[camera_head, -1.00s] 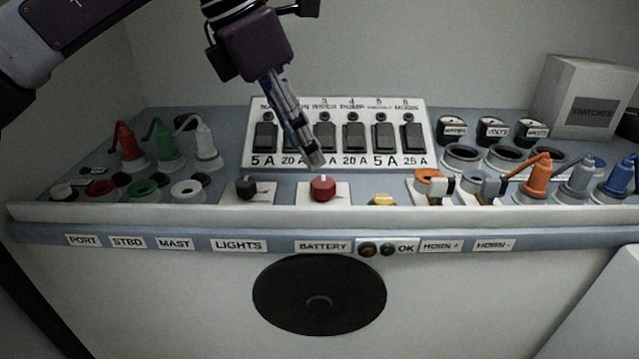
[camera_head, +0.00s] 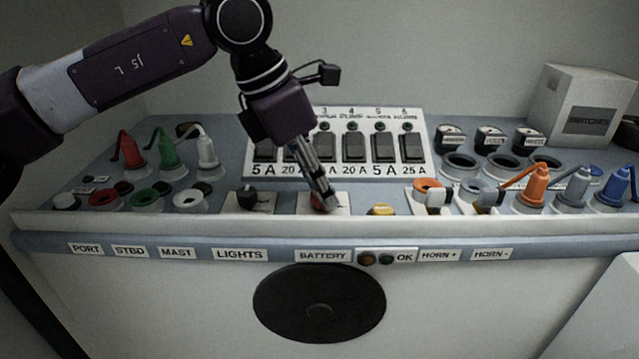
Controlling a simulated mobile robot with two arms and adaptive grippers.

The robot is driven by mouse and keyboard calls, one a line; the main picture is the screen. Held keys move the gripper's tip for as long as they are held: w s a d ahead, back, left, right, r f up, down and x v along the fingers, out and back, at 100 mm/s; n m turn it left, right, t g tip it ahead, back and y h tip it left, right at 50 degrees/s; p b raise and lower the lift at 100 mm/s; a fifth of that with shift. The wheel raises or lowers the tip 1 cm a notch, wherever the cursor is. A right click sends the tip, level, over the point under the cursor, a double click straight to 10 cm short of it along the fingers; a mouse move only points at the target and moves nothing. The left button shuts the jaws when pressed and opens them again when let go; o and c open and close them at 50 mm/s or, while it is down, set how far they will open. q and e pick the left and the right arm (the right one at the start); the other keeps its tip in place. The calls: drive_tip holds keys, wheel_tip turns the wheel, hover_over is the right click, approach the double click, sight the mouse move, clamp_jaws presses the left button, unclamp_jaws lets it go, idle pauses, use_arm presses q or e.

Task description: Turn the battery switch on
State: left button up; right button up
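The knob's pointing direction is hidden. My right gripper is not in view.
A black knob (camera_head: 248,196) stands left of the battery switch, above the LIGHTS label. A yellow button (camera_head: 381,209) is close on its right. Behind is a breaker panel (camera_head: 420,171) with several black rockers. Coloured plugs and sockets fill both sides; a SWITCHES box (camera_head: 586,85) stands at back right.

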use_arm(q)
drive_tip(key=c, duration=0.6)
drive_tip(key=shift+o, duration=0.2)
drive_tip(key=m+p, duration=0.1)
drive_tip(key=m+g+p, duration=0.1)
drive_tip(key=m+p, duration=0.1)
drive_tip(key=m, duration=0.1)
drive_tip(key=shift+w+r+g, duration=0.15)
drive_tip(key=shift+r+g, duration=0.1)
drive_tip(key=shift+g, duration=0.05)
drive_tip(key=m+g+p, duration=0.1)
drive_tip(key=m+p, duration=0.3)
drive_tip(key=shift+w+m+g, duration=0.1)
drive_tip(key=shift+m+g, duration=0.2)
drive_tip(key=shift+g, duration=0.1)
drive_tip(key=m+p, duration=0.1)
drive_tip(key=m, duration=0.1)
drive_tip(key=m+g+p, duration=0.1)
drive_tip(key=m+p, duration=0.1)
drive_tip(key=shift+w+d+m+g+y, duration=0.1)
drive_tip(key=shift+d+m+g+y, duration=0.05)
drive_tip(key=shift+m+g+y, duration=0.2)
drive_tip(key=m+y+p, duration=0.1)
drive_tip(key=m, duration=0.1)
drive_tip(key=m+p, duration=0.2)
drive_tip(key=shift+w+f+m+g+y, duration=0.1)
drive_tip(key=shift+m+g+y, duration=0.15)
drive_tip(key=shift+g+y, duration=0.1)
